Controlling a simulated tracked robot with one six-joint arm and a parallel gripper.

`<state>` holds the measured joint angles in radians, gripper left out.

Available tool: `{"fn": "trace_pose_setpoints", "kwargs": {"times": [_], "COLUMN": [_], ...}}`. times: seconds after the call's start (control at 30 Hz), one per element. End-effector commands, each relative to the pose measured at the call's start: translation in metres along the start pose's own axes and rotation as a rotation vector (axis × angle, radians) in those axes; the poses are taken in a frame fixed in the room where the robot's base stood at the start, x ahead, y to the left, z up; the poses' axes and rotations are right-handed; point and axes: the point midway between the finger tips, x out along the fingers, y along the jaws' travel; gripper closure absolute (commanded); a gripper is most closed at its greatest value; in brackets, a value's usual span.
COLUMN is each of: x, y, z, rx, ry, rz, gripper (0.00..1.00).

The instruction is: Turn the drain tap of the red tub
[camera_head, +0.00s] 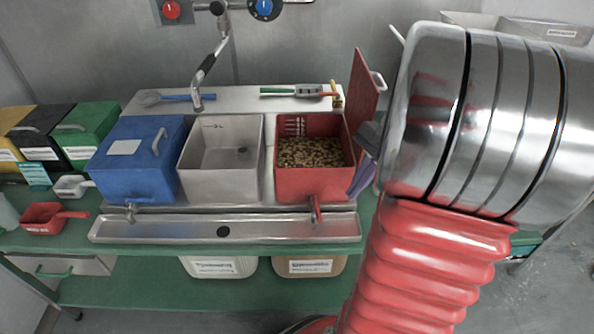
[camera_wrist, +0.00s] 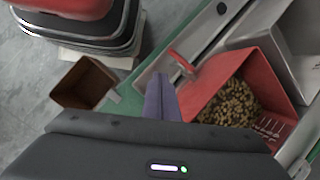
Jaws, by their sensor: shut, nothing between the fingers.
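The red tub (camera_head: 318,186) stands at the right end of the row of tubs and holds brown beans. It also shows at the right of the wrist view (camera_wrist: 205,85). Its red drain tap (camera_head: 316,209) sticks out low at the front, over the metal trough. In the wrist view the red tap (camera_wrist: 182,60) lies beyond and slightly right of my fingertips. My gripper (camera_head: 353,191) has purple fingers, shut together and empty, just right of the tub. In the wrist view the shut fingers (camera_wrist: 160,80) point toward the trough, apart from the tap.
The tub's red lid (camera_head: 368,90) stands raised at its right rear. A blue tub (camera_head: 140,165) and a grey-white tub (camera_head: 222,185) stand to the left. The trough (camera_head: 160,229) runs along the front. A brown open box (camera_wrist: 84,82) shows left in the wrist view.

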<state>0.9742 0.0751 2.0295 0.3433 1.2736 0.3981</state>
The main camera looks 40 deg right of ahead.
Motion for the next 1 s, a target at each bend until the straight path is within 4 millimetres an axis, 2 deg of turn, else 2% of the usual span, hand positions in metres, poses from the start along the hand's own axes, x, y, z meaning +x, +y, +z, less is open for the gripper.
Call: {"fn": "trace_pose_setpoints", "kwargs": {"times": [0.03,0.2,0.4,0.8,1.0], "x": [-0.003,-0.015,-0.026,-0.028,-0.02], "y": [0.003,0.007,0.012,0.013,0.011], "z": [-0.01,-0.032,-0.05,-0.052,-0.049], "rx": [0.075,0.322,0.502,0.53,0.529], "ry": [-0.034,-0.161,-0.264,-0.282,-0.283], "rz": [-0.016,-0.067,-0.104,-0.109,-0.109], "gripper": [1.0,1.0,1.0,1.0,1.0]}}
